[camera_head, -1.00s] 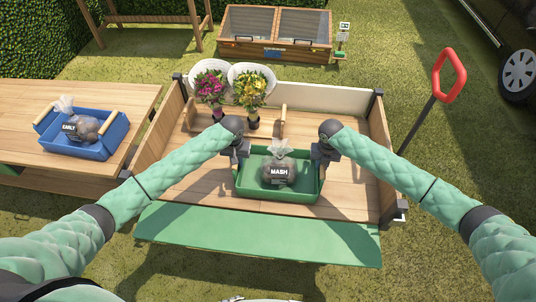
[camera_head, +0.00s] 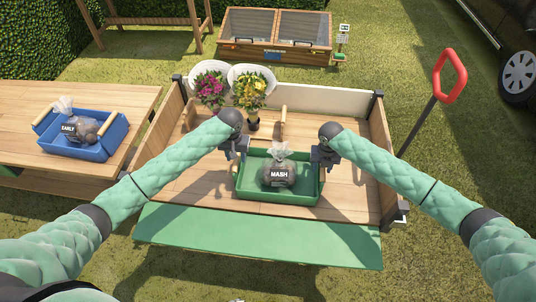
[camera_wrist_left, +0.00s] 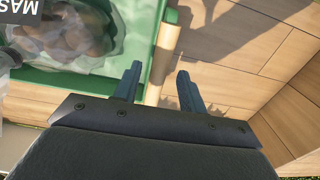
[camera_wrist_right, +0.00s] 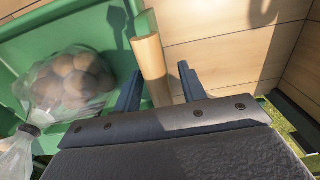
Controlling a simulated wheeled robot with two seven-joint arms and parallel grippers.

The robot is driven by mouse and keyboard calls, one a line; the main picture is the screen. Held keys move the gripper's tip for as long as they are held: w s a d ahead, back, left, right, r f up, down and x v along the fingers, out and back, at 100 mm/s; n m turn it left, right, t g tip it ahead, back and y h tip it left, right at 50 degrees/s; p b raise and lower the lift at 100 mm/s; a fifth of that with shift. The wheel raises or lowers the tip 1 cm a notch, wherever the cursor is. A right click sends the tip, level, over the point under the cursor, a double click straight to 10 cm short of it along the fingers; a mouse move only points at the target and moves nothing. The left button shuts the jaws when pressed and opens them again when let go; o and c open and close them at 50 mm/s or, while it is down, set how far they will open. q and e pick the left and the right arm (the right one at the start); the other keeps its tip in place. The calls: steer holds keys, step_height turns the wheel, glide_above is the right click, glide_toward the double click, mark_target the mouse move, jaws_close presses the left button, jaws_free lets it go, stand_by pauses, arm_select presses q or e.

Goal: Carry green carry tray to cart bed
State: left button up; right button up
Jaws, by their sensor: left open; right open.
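The green carry tray (camera_head: 252,197) rests on the wooden cart bed (camera_head: 205,190), near its front middle. It holds a clear bag (camera_head: 278,170) of potatoes labelled MASH. My left gripper (camera_head: 238,153) is open at the tray's left end. In the left wrist view its fingers (camera_wrist_left: 157,82) stand apart near the wooden handle (camera_wrist_left: 166,52), not closed on it. My right gripper (camera_head: 319,156) is open at the tray's right end. In the right wrist view its fingers (camera_wrist_right: 160,84) stand either side of the other wooden handle (camera_wrist_right: 152,68) without gripping it.
A blue tray (camera_head: 85,145) with a bag labelled EARLY sits on the wooden table (camera_head: 95,100) at the left. Two wrapped flower bouquets (camera_head: 211,88) (camera_head: 252,88) stand at the cart's back left. A green flap (camera_head: 258,236) hangs at the cart's front. The cart's right side has free room.

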arm_select(q)
step_height(320, 180, up, 7)
steer(key=shift+f, duration=0.2)
steer(key=shift+r, duration=0.35)
arm_select(e)
steer(key=shift+r, duration=0.15)
step_height(320, 180, up, 12)
steer(key=shift+f, duration=0.15)
stand_by(0.4)
